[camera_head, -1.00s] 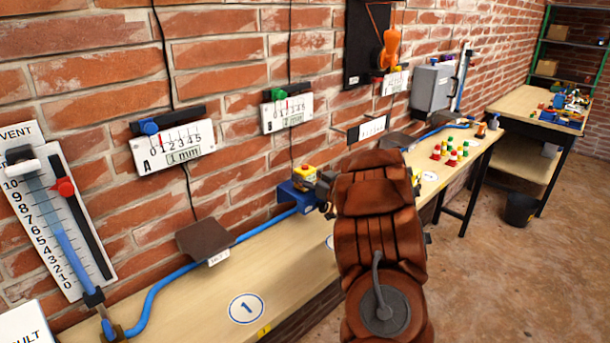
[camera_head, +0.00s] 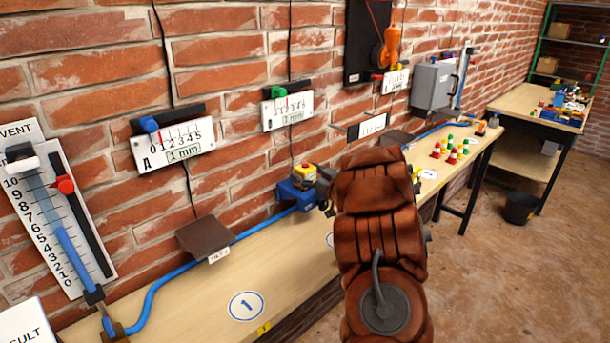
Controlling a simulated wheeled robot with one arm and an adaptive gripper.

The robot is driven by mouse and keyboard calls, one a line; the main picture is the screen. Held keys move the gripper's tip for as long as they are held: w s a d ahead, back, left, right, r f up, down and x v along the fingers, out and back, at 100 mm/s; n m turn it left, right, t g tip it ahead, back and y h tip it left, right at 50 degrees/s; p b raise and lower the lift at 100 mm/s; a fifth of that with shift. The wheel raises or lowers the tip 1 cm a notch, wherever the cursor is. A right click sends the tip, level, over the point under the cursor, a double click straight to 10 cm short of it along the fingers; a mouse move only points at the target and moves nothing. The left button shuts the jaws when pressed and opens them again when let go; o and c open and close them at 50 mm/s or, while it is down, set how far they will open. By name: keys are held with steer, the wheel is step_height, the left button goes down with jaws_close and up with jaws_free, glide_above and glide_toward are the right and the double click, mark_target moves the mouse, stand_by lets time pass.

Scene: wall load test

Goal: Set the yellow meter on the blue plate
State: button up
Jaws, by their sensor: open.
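A small yellow meter (camera_head: 304,173) with a red top stands at the wall side of the bench. It appears to rest on or just behind a blue block-like plate (camera_head: 292,193); I cannot tell exactly how they touch. My gripper (camera_head: 325,190) shows only as a dark part just right of the meter. My brown-covered arm hides most of it. It is open, and no object shows in it.
The long wooden bench (camera_head: 205,300) runs along the brick wall. A blue hose (camera_head: 165,279) and a brown tilted plate (camera_head: 205,237) lie behind the clear area near the number 1 disc (camera_head: 246,306). Several coloured pegs (camera_head: 455,149) stand farther right.

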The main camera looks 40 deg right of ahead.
mark_target(315, 171)
steer(key=s+b, duration=0.2)
steer(key=s, duration=1)
steer(key=shift+a+b, duration=0.15)
steer(key=shift+b, duration=0.25)
steer(key=shift+w, duration=0.1)
